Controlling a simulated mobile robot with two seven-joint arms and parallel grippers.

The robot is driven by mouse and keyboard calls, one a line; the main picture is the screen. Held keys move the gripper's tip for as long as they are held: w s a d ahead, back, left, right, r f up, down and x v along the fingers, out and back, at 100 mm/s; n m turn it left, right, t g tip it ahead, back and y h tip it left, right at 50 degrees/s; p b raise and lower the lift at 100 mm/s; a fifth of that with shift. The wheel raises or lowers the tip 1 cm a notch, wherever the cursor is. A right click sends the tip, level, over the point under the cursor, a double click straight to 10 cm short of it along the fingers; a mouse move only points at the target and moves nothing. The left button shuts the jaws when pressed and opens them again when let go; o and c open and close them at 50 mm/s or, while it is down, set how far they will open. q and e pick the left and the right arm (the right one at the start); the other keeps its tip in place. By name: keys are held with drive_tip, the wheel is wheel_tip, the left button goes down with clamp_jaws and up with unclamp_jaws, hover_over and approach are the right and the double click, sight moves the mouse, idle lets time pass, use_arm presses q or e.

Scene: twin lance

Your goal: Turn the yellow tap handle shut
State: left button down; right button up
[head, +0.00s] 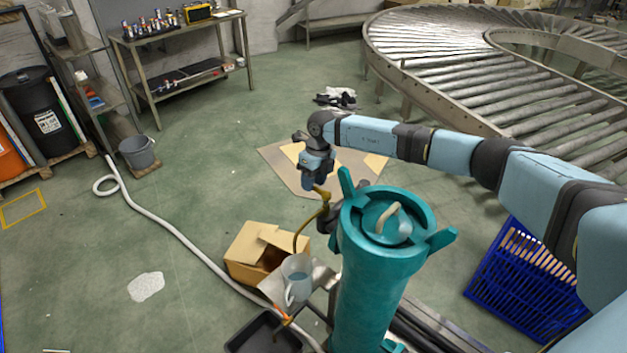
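The yellow tap handle (322,193) shows as a small yellow piece at the left side of a teal upright tank (372,275). A thin brownish-yellow curve (304,232) runs from it down to a clear jug (297,281); I cannot tell whether it is a spout or liquid. My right gripper (314,187) points down just above and left of the handle. Whether it touches the handle is unclear. Its fingers are dark and small, so their opening cannot be made out. My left gripper is not in view.
An open cardboard box (247,247) stands behind the jug, and a black tray (262,333) lies in front. A blue crate (527,278) and roller conveyor (460,70) are at right. A white hose (175,236) crosses the floor at left. Open floor lies at centre left.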

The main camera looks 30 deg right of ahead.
drive_tip(key=shift+r, duration=0.1)
wheel_tip(320, 180, up, 13)
drive_tip(key=d+b, duration=0.1)
drive_tip(key=d, duration=0.1)
drive_tip(key=shift+w+d+r, duration=0.2)
drive_tip(key=shift+w+d, duration=0.05)
drive_tip(key=shift+w, duration=0.15)
drive_tip(key=shift+s+f, duration=0.1)
